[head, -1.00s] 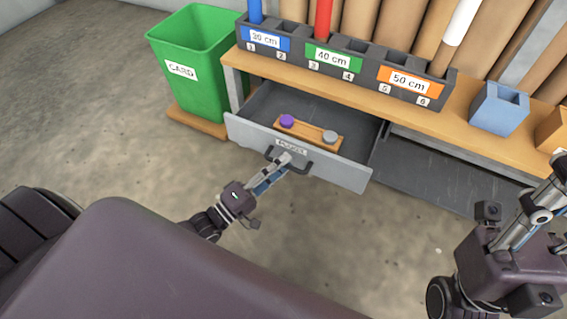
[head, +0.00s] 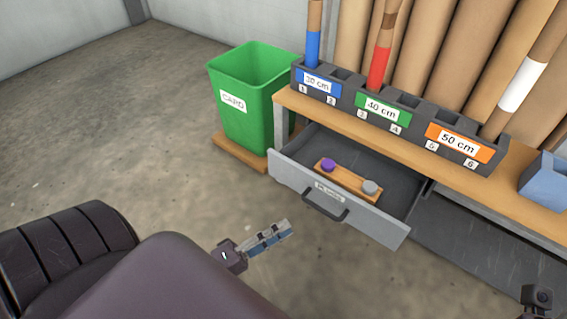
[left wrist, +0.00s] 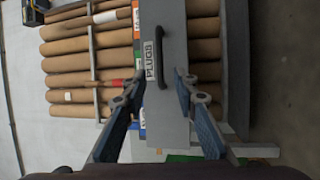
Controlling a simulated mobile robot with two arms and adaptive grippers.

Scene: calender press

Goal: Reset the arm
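My left gripper (head: 270,238) is over the floor at the lower middle of the head view, in front of the drawer and apart from its handle. In the left wrist view its two fingers (left wrist: 157,88) are spread wide with nothing between them. The grey drawer (head: 390,229) labelled PLUGS is pulled out. Its dark handle (head: 325,210) is free and also shows in the left wrist view (left wrist: 161,58). Only a dark part of my right wrist shows at the bottom right corner of the head view; its fingers are out of the picture.
In the drawer, a wooden holder (head: 349,184) carries a purple plug (head: 328,165) and a grey plug (head: 370,187). A green CARD bin (head: 245,121) stands left of the wooden bench. A tube rack (head: 410,106) and blue box (head: 545,183) are on the bench. Floor at left is clear.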

